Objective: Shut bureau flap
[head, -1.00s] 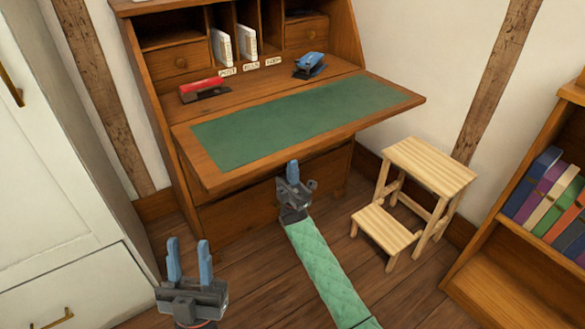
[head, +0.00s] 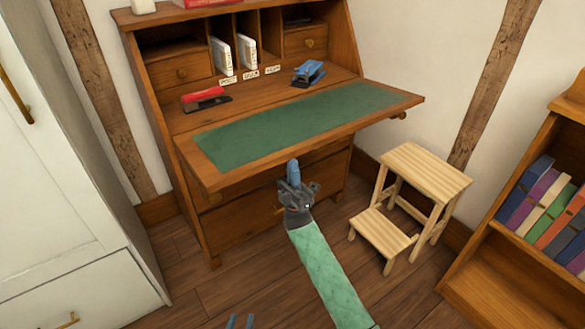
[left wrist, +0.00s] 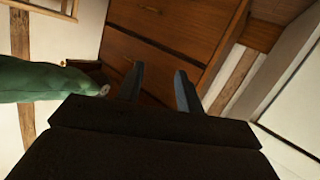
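The bureau flap (head: 275,124) is lowered and lies about level, its green writing panel facing up. It juts out from the wooden bureau (head: 185,72). My right gripper (head: 293,168) is at the middle of the flap's front edge, with a blue finger pointing up and overlapping that edge in the picture. I cannot tell whether it touches, and its finger gap is hidden. My left gripper (head: 240,321) shows only its fingertips at the bottom of the head view. In the left wrist view the left gripper (left wrist: 158,82) has its fingers apart, with nothing between them.
A red stapler (head: 204,96) and a blue desk tool (head: 309,73) sit inside the bureau, behind the green panel. A wooden step stool (head: 424,172) stands right of my right arm. A bookcase (head: 470,270) is at right, a white cabinet (head: 60,190) at left.

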